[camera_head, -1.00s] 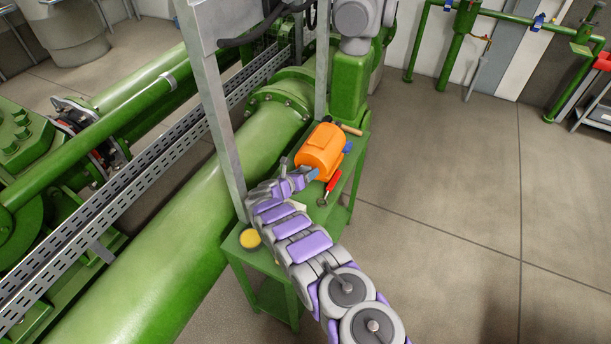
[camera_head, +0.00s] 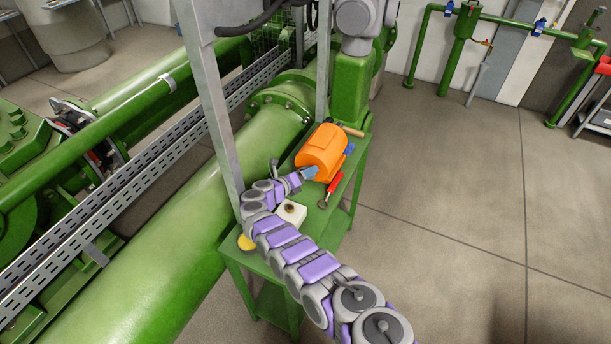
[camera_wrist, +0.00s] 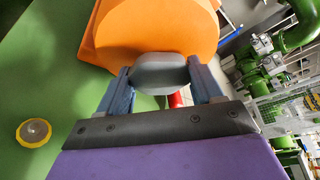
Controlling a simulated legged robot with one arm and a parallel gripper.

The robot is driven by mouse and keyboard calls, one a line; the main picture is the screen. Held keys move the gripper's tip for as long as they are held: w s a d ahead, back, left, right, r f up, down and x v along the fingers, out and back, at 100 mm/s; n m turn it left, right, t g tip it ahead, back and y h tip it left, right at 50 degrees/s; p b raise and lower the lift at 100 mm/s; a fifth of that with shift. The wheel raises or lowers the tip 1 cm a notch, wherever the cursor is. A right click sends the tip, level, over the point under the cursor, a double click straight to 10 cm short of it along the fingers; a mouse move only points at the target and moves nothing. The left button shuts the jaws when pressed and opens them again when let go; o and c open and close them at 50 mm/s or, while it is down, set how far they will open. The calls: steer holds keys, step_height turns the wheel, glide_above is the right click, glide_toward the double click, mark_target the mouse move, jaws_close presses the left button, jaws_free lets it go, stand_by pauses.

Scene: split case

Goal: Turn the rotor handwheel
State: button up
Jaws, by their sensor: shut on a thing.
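The orange case (camera_head: 322,150) sits on the green stand and fills the top of the wrist view (camera_wrist: 150,25). The rotor handwheel (camera_wrist: 160,82) is a grey rounded piece on the near face of the case. My gripper (camera_wrist: 158,68) has one blue-grey finger on each side of the handwheel and is shut on it. In the head view my gripper (camera_head: 309,173) meets the case's near end. The handwheel cannot be made out there.
The green stand (camera_head: 335,215) also holds a red-handled tool (camera_head: 333,184), a white block (camera_head: 291,212) and a yellow round piece (camera_head: 246,243). A large green pipe (camera_head: 190,225) and a grey post (camera_head: 212,100) stand close on the left. Floor (camera_head: 440,190) at right is clear.

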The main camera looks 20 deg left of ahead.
steer(key=shift+s+f, duration=0.1)
steer(key=shift+f, duration=0.2)
steer(key=o, duration=0.7)
steer(key=shift+f, duration=0.1)
steer(key=o, duration=0.4)
steer(key=shift+a, duration=0.15)
steer(key=shift+c, duration=0.2)
steer(key=shift+r, duration=0.2)
steer(key=shift+w, duration=0.2)
